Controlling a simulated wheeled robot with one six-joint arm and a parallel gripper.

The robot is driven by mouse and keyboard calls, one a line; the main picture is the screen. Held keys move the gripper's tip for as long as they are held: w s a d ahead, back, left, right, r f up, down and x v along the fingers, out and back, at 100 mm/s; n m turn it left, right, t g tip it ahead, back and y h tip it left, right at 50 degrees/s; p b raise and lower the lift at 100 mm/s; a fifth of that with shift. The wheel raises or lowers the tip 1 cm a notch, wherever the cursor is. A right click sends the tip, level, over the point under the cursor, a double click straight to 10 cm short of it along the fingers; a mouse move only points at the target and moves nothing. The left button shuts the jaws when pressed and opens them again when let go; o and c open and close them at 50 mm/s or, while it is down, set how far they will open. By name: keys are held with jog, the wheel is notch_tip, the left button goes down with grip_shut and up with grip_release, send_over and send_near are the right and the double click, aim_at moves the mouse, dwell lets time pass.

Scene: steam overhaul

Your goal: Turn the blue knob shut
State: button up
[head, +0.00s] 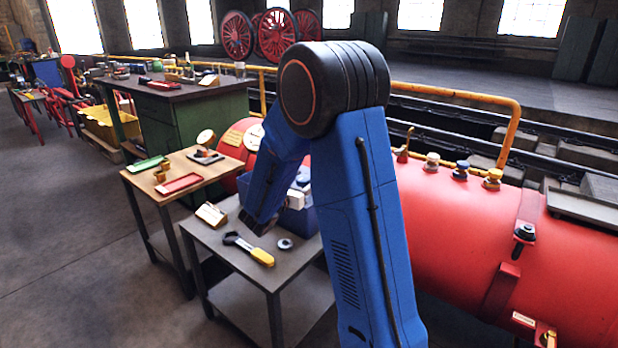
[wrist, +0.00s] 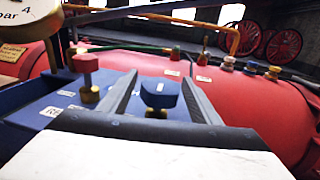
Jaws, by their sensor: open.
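A dark blue knob (wrist: 160,92) stands on a blue panel (wrist: 62,98) in the wrist view. My gripper (wrist: 160,78) is open, with one dark finger on each side of the knob. Small gaps show between the fingers and the knob, so they do not look closed on it. A red knob (wrist: 86,64) on a brass stem stands on the panel to the left. In the head view, my gripper (head: 258,220) reaches down beside the blue panel box (head: 300,222); the dark blue knob is hidden there.
A red boiler (head: 480,235) lies behind and right, with several small capped fittings (head: 460,170) on top. A grey table (head: 230,248) holds a yellow-handled tool (head: 262,257) and a metal ring (head: 285,244). A round gauge (wrist: 28,22) is close at the upper left.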

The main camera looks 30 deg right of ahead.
jog(key=shift+x, duration=1.2)
jog(key=c, duration=1.1)
jog(key=shift+o, duration=0.2)
jog(key=shift+m+g+h, duration=0.3)
jog(key=shift+g, duration=0.1)
jog(key=m+g, duration=0.2)
jog(key=g, duration=0.1)
jog(key=s+m+g+h, duration=0.1)
jog(key=g, duration=0.1)
jog(key=s+m+g, duration=0.1)
jog(key=m+g, duration=0.1)
jog(key=g, duration=0.1)
jog(key=shift+d+m+g+h, duration=0.25)
jog(key=shift+m+g+h, duration=0.05)
jog(key=m+g, duration=0.1)
jog(key=g, duration=0.1)
jog(key=s+m+g+y, duration=0.1)
jog(key=m+g, duration=0.1)
jog(key=g, duration=0.1)
jog(key=shift+a, duration=0.1)
jog(key=shift+s+a+m+g+y, duration=0.1)
jog(key=shift+s+m+g+y, duration=0.1)
jog(key=shift+m+g+y, duration=0.4)
jog(key=shift+s+a+m+g+y, duration=0.1)
jog(key=shift+s+m+g+y, duration=0.1)
jog(key=shift+m+g, duration=0.65)
jog(key=shift+g, duration=0.35)
